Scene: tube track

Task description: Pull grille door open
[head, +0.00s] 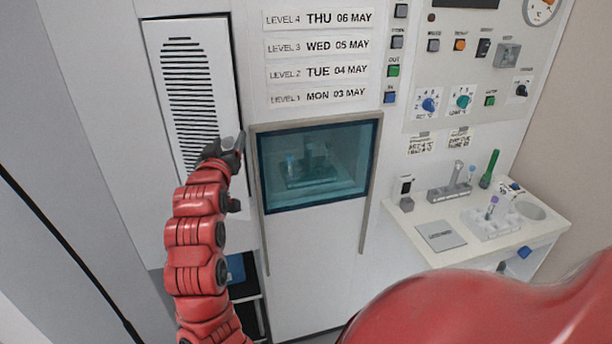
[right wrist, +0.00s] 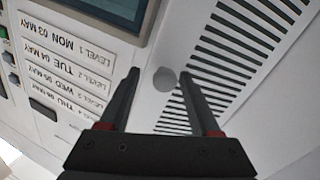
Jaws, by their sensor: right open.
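The grille door (head: 190,95) is a tall white panel with black slats at the left of the head view. It looks flush with the cabinet front. My right gripper (head: 236,146) is at the panel's lower right edge, partly covering it. In the right wrist view the slats (right wrist: 232,62) run along the right side, and a round grey knob (right wrist: 164,79) shows beside them. My right gripper (right wrist: 159,73) is open, with the knob appearing between its fingertips. Whether the fingers touch the knob cannot be told. My left gripper is not in view.
A glass window (head: 318,165) in a grey frame is just right of the door. Date labels (head: 318,58) and buttons are above it. A white shelf (head: 405,225) with a tube rack (head: 490,222) stands at the right.

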